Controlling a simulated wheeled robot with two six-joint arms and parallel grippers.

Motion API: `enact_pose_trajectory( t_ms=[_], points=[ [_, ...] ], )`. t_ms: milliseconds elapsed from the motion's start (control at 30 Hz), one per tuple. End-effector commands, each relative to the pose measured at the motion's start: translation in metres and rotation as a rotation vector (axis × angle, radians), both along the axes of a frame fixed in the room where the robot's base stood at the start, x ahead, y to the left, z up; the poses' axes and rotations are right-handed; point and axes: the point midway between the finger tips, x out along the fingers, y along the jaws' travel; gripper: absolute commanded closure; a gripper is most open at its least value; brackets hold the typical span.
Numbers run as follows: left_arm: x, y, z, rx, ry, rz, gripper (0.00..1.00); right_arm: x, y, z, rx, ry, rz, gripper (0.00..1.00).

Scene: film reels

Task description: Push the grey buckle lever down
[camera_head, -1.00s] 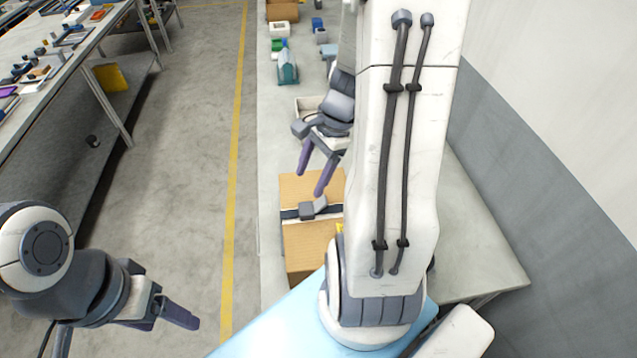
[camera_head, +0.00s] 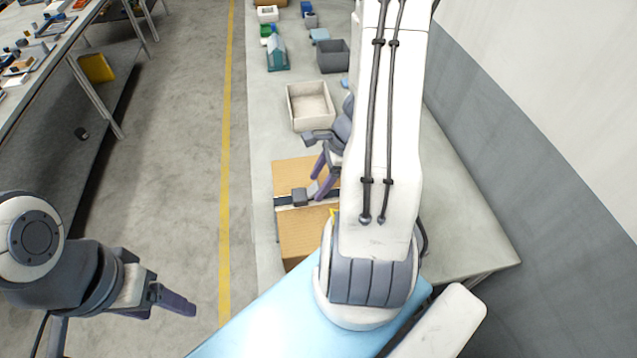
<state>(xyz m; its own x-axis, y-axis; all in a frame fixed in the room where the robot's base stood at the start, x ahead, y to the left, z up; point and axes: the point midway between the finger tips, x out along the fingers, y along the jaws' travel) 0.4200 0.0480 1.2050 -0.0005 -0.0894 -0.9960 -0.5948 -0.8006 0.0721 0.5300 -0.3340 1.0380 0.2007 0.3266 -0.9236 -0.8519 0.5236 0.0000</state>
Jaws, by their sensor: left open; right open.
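A cardboard box (camera_head: 300,230) lies on the bench with a dark strap (camera_head: 283,201) across it. The grey buckle (camera_head: 300,196) sits on the strap near the middle of the box top. Its lever cannot be made out clearly, because my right gripper's fingers cover the area just right of the buckle. My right gripper (camera_head: 320,186) is open, fingers pointing down, close beside the buckle; I cannot tell whether it touches. My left gripper (camera_head: 178,301) is open and empty over the floor, far from the box.
A pale open bin (camera_head: 310,105) stands behind the box, with a grey bin (camera_head: 333,57) and a teal item (camera_head: 277,55) farther back. My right arm hides the box's right side. A cluttered table (camera_head: 50,50) stands far left.

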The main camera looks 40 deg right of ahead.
Motion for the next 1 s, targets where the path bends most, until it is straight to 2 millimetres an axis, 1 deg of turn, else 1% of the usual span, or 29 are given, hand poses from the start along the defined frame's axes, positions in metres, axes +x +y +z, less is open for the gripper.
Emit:
enact_pose_trajectory(
  t_ms=[100,367,400,467,500,533,567,767,867,1000],
  points=[
    [0.0,0.0,-0.001,0.0,0.0,0.0,0.3,0.001,0.002,-0.006,0.001,0.002,0.0,0.3],
    [0.0,0.0,-0.001,0.0,0.0,0.0,0.3,0.001,0.002,-0.006,-0.001,0.001,0.001,0.3],
    [0.0,0.0,-0.001,0.0,0.0,0.0,0.3,0.001,0.002,-0.006,-0.001,0.001,0.001,0.45],
    [0.0,0.0,-0.001,0.0,0.0,0.0,0.3,0.001,0.002,-0.006,0.0,0.001,0.0,0.68],
    [0.0,0.0,-0.001,0.0,0.0,0.0,0.3,0.001,0.002,-0.006,0.0,0.001,0.0,0.84],
    [0.0,0.0,-0.001,0.0,0.0,0.0,0.3,0.001,0.002,-0.006,0.0,0.001,0.0,0.95],
    [0.0,0.0,-0.001,0.0,0.0,0.0,0.3,0.001,0.002,-0.006,-0.001,0.001,0.0,1.0],
    [0.0,0.0,-0.003,0.0,0.0,0.0,0.3,0.001,0.001,-0.007,0.006,-0.005,0.0,1.0],
    [0.0,0.0,-0.008,0.0,0.0,0.001,0.3,0.0,0.0,-0.009,0.026,-0.017,-0.001,1.0],
    [0.0,0.0,-0.019,0.0,0.0,0.003,0.3,-0.001,-0.003,-0.013,0.08,-0.051,-0.005,1.0]
  ],
)
